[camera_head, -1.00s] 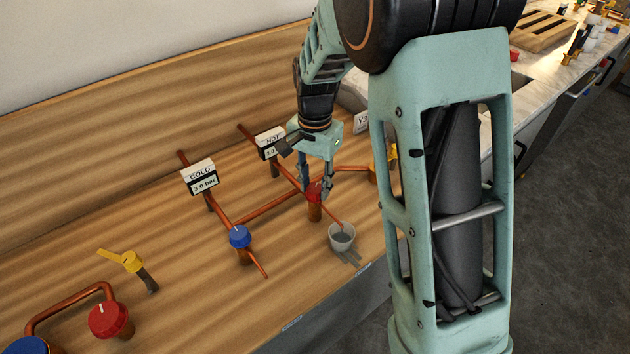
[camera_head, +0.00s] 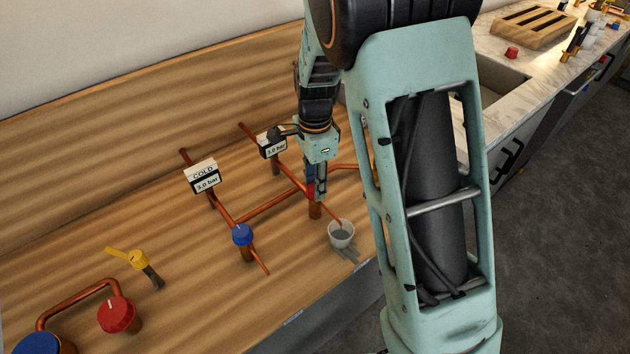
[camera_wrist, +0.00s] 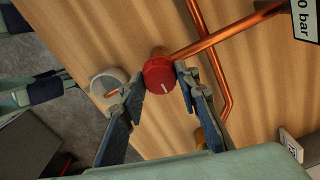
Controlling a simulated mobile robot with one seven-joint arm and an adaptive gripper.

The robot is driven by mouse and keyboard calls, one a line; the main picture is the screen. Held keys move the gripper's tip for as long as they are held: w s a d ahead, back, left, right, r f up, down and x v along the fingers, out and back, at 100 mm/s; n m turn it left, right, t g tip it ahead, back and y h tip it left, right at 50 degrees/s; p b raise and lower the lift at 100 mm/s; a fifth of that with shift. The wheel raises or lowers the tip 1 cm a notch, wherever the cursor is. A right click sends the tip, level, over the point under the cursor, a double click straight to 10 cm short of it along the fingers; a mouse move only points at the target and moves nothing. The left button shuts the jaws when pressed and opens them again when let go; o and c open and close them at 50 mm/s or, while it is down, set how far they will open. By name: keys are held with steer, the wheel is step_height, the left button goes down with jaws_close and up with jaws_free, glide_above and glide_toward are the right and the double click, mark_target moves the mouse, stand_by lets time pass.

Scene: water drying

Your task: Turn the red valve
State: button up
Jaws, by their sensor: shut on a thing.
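The red valve (camera_wrist: 160,74) is a round knob with a white line, on a copper pipe. In the wrist view it sits between the two fingertips of my gripper (camera_wrist: 161,78), which is shut on it. In the head view my gripper (camera_head: 316,188) points down onto the red valve (camera_head: 310,192), and its fingers hide most of the knob. A larger red knob (camera_head: 117,314) stands apart at the front left.
A blue knob (camera_head: 242,235) is on the pipe to the left, below the COLD gauge (camera_head: 201,177). Another gauge (camera_head: 273,145) is behind my gripper. A white cup (camera_head: 341,233) stands beside the valve. A yellow handle (camera_head: 137,259) is further left.

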stand_by(0.4)
steer(key=o, duration=1.2)
steer(key=shift+c, duration=0.2)
step_height(320, 180, up, 12)
